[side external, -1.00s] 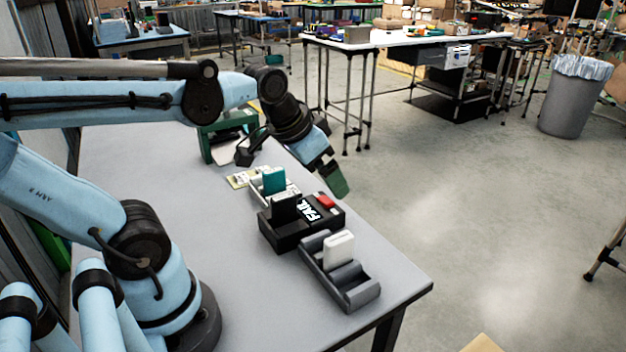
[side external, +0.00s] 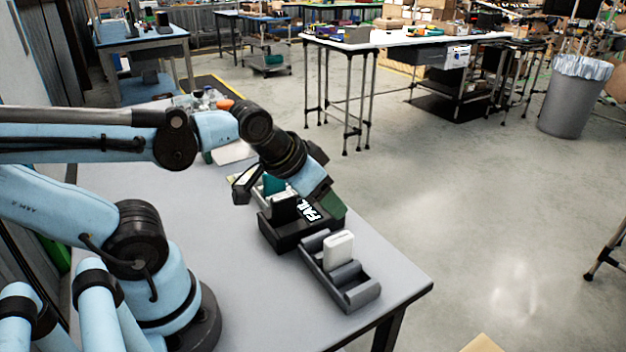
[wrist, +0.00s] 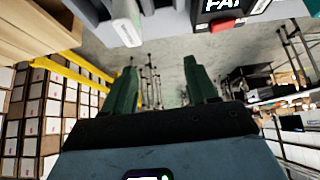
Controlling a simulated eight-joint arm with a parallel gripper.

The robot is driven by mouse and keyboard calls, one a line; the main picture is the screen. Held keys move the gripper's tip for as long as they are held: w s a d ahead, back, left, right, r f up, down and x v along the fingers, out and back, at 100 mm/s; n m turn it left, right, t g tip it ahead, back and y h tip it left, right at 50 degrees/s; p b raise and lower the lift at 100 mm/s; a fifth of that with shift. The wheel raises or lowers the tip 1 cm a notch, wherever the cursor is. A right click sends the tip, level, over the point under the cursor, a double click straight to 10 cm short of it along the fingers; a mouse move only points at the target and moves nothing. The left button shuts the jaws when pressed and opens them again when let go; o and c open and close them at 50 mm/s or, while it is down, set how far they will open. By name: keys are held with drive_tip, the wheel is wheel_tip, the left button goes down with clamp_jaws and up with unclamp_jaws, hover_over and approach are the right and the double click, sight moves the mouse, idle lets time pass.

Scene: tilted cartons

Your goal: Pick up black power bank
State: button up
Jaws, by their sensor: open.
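The black power bank (side external: 283,207) stands upright in the black box marked FAIL (side external: 290,237) in the side external view. I cannot make it out in the wrist view, where the FAIL box (wrist: 228,10) is cut off at the top edge. My gripper (side external: 332,204) hangs tilted at the right rear of the FAIL box and covers its red button in the side view. In the wrist view my gripper (wrist: 161,78) shows two green fingers spread apart with nothing between them. The power bank is to the left of the fingers in the side view.
A grey tray (side external: 354,291) with an upright white block (side external: 338,250) stands in front of the FAIL box. A teal block (side external: 273,186) stands behind it, partly hidden by my wrist. The table's right edge is close. The table (side external: 225,240) left of the boxes is clear.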

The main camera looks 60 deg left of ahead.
drive_tip(key=g, duration=0.4)
approach(283, 197)
drive_tip(key=shift+w+d, duration=0.2)
drive_tip(key=shift+w, duration=0.25)
drive_tip(key=shift+x, duration=3.3)
drive_tip(key=shift+w+a+f, duration=0.1)
drive_tip(key=shift+a+f, duration=0.05)
drive_tip(key=shift+f, duration=0.75)
drive_tip(key=shift+a+f, duration=0.1)
drive_tip(key=shift+f, duration=0.8)
drive_tip(key=shift+x, duration=0.9)
drive_tip(key=shift+c, duration=0.3)
clamp_jaws()
